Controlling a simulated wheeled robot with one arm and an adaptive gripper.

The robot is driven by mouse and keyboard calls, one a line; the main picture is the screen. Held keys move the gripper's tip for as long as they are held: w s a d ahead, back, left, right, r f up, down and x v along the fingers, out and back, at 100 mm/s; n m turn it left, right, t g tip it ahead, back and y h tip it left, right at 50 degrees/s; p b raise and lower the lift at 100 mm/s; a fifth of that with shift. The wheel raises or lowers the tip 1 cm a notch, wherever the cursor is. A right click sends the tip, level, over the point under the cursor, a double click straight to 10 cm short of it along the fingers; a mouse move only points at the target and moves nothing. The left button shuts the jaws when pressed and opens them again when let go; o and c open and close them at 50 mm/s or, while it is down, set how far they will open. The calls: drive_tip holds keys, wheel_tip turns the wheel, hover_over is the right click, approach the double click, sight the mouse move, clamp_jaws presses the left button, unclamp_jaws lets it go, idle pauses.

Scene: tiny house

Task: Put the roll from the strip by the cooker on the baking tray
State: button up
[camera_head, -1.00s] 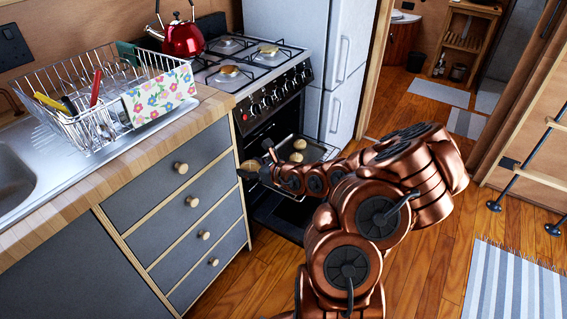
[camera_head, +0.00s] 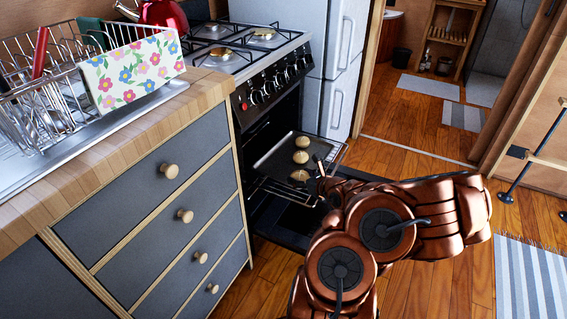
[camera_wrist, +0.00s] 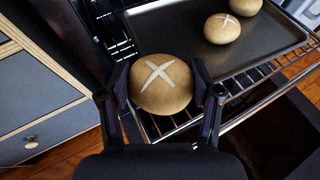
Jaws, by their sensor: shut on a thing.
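My gripper (camera_wrist: 160,84) is shut on a round brown roll (camera_wrist: 168,92) with a pale cross on top, one finger on each side. The baking tray (camera_wrist: 262,57) is dark and sits on the rack of the open oven; it also shows in the head view (camera_head: 264,163). Two similar rolls (camera_wrist: 222,28) (camera_wrist: 246,6) lie on it. The held roll (camera_head: 299,175) shows at the tray's near edge in the head view; its height above the tray is unclear. My arm hides much of the gripper there. The wooden strip by the cooker (camera_head: 206,88) looks bare.
The lowered oven door (camera_head: 285,226) lies below the rack. Grey drawers (camera_head: 160,192) with round knobs stand to the left. A dish rack (camera_head: 50,75) with a flowered cloth stands on the sink unit. A white fridge (camera_head: 338,70) is beyond the cooker. The wooden floor on the right has free room.

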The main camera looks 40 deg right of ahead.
drive_tip(key=b, duration=0.2)
hover_over(279, 168)
drive_tip(key=s, duration=0.1)
drive_tip(key=shift+s+a+f, duration=0.1)
drive_tip(key=shift+f, duration=0.6)
drive_tip(key=shift+w, duration=0.8)
drive_tip(key=shift+f+b, duration=0.85)
drive_tip(key=shift+f, duration=0.95)
drive_tip(key=shift+r, duration=0.1)
drive_tip(key=o, duration=1.3)
drive_tip(key=shift+c, duration=0.2)
